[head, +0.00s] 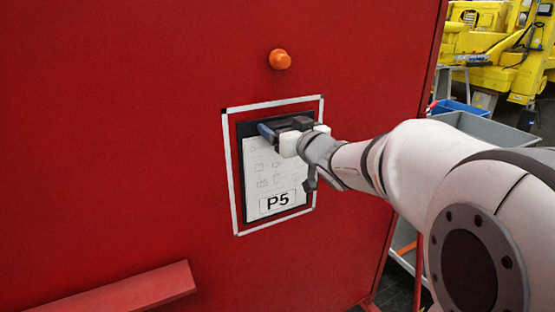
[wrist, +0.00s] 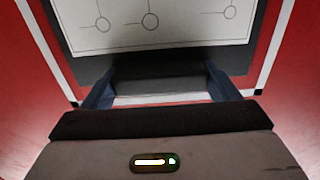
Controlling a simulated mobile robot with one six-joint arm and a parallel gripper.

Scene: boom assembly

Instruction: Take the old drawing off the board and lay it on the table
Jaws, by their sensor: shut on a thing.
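The drawing (head: 271,177) is a white sheet with faint sketches and a boxed "P5" on a dark backing. It is upright inside a white outline on the red board (head: 150,150). My gripper (head: 272,130) is at its upper part and covers some of the top edge. In the wrist view my gripper (wrist: 163,78) has one blue finger on each side of a dark block (wrist: 160,80) beside the sheet (wrist: 150,22), and is shut on it. Whether the backing touches the board is hidden.
An orange knob (head: 280,59) sticks out of the board above the outline. A red ledge (head: 125,292) juts out at the lower left. Grey and blue bins (head: 485,128) and yellow machinery (head: 490,45) stand behind at the right. No clear table top shows.

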